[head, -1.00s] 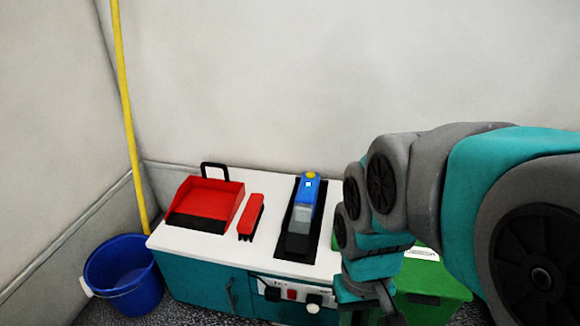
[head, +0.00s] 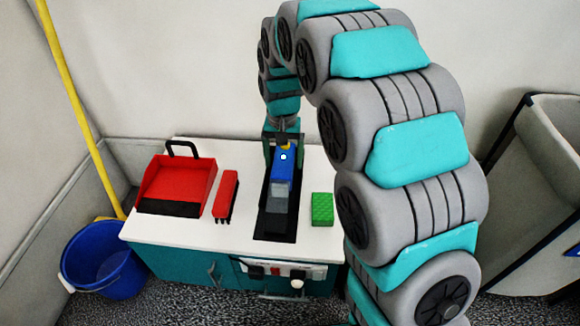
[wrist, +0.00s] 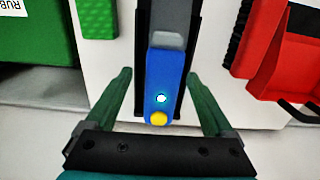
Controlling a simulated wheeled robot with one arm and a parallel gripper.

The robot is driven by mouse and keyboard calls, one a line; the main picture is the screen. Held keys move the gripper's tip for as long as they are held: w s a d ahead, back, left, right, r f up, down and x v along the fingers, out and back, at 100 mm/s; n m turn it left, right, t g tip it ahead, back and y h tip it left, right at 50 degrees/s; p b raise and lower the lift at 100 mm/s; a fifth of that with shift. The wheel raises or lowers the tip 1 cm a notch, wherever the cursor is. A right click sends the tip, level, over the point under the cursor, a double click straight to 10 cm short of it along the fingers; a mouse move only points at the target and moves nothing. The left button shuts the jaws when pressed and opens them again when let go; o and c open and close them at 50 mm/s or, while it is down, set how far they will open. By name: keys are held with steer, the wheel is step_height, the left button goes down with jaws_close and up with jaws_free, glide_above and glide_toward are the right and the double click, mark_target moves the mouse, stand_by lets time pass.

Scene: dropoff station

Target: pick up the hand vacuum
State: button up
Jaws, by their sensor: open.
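The hand vacuum (head: 283,168) is blue with a grey front part and a yellow button. It lies in a black cradle (head: 274,226) set in the white top of the cabinet. It also shows in the wrist view (wrist: 165,80), pointing away from my gripper. My gripper (head: 283,142) is over the rear end of the vacuum. In the wrist view my gripper (wrist: 160,90) is open, with one green finger on each side of the blue body and visible gaps between. I cannot tell its exact height above the vacuum.
A red dustpan (head: 177,180) and a red brush (head: 226,193) lie left of the cradle. A green sponge (head: 322,209) lies right of it. A blue bucket (head: 103,262) and a yellow pole (head: 75,105) stand at the left. A green box (wrist: 35,40) shows beside the cabinet.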

mark_target(281, 167)
steer(key=shift+w+a+f, duration=0.15)
steer(key=shift+w, duration=0.45)
steer(key=shift+w+a+f, duration=0.1)
steer(key=shift+w, duration=0.05)
step_height(281, 167, down, 2)
steer(key=shift+a+f, duration=0.1)
steer(key=shift+f, duration=0.1)
steer(key=shift+w+f, duration=0.15)
steer(key=shift+f, duration=1.2)
steer(key=shift+w+f, duration=0.1)
steer(key=shift+f, duration=1.25)
steer(key=shift+s, duration=0.1)
steer(key=shift+s, duration=0.15)
steer(key=shift+d, duration=0.25)
steer(key=shift+c, duration=1.2)
jaws_close()
